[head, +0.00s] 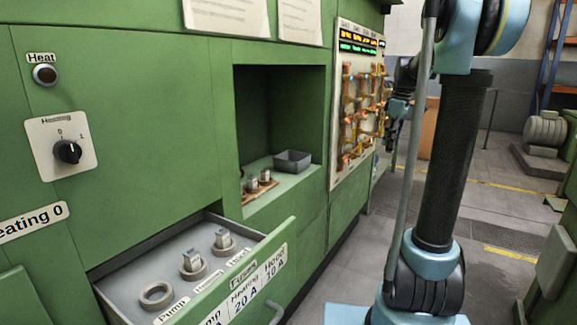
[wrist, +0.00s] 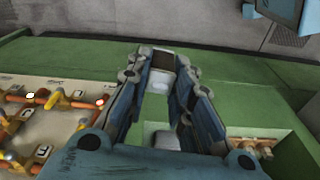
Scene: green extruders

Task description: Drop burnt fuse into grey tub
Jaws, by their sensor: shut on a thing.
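My gripper (wrist: 163,66) is shut on a small pale block with a dark brown end, the fuse (wrist: 161,80), held between its fingertips in the wrist view. The grey tub (head: 292,157) stands in the green niche, apart from my gripper.
Beside the tub, a brown holder (head: 260,188) carries small fuses. The open drawer (head: 212,222) has an empty ring (head: 156,295) at Pump and fuses in the other two rings. The panel (head: 357,100) has protruding orange parts. A heating knob (head: 67,151) points to 0.

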